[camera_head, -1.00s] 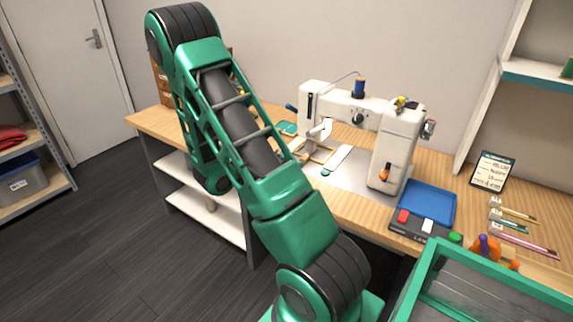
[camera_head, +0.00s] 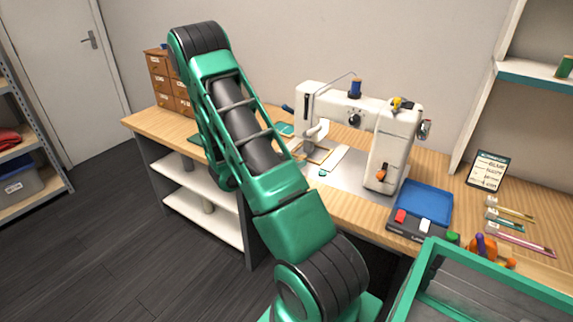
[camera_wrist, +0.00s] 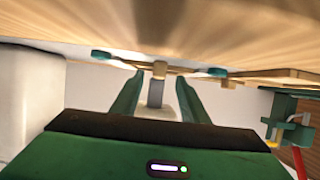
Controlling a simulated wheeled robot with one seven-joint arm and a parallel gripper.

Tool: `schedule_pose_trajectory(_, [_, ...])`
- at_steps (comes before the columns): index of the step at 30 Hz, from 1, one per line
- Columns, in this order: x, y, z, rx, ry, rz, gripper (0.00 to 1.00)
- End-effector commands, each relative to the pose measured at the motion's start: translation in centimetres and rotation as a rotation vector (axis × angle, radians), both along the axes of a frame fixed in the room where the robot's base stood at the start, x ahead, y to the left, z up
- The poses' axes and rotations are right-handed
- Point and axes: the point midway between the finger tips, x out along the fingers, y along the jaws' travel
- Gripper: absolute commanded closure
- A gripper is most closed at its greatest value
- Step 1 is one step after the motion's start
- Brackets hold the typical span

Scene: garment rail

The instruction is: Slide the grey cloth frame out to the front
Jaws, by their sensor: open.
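A light wooden frame (camera_head: 318,153) lies on the sewing machine's bed, below its needle head, in the head view. My arm covers part of the view to its left, and grey cloth is hard to make out. In the wrist view my gripper (camera_wrist: 157,92) is open, with two green fingers well apart. A small tan tab (camera_wrist: 159,69) shows between the fingers, on a thin wooden edge with teal round pieces beside it. I see no contact between fingers and tab. My gripper is hidden behind my arm in the head view.
The white sewing machine (camera_head: 383,150) stands on the wooden table (camera_head: 340,208). A blue tray (camera_head: 427,203), a note card (camera_head: 488,171) and a green-rimmed bin (camera_head: 500,272) are to the right. Wooden drawers (camera_head: 160,75) stand at the back left. The floor at left is clear.

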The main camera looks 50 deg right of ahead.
Motion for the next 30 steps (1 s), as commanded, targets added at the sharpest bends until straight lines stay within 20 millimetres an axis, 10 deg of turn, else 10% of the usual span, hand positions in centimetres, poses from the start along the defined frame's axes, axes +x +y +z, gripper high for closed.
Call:
schedule_pose_trajectory(22, [0.3,-4.0,-1.6,-0.001,0.0,0.0,0.59])
schedule_pose_trajectory(27, [0.3,-4.0,-1.6,-0.001,0.0,0.0,1.0])
schedule_pose_trajectory(30, [0.4,-4.0,-1.6,-0.001,0.0,0.0,1.0])
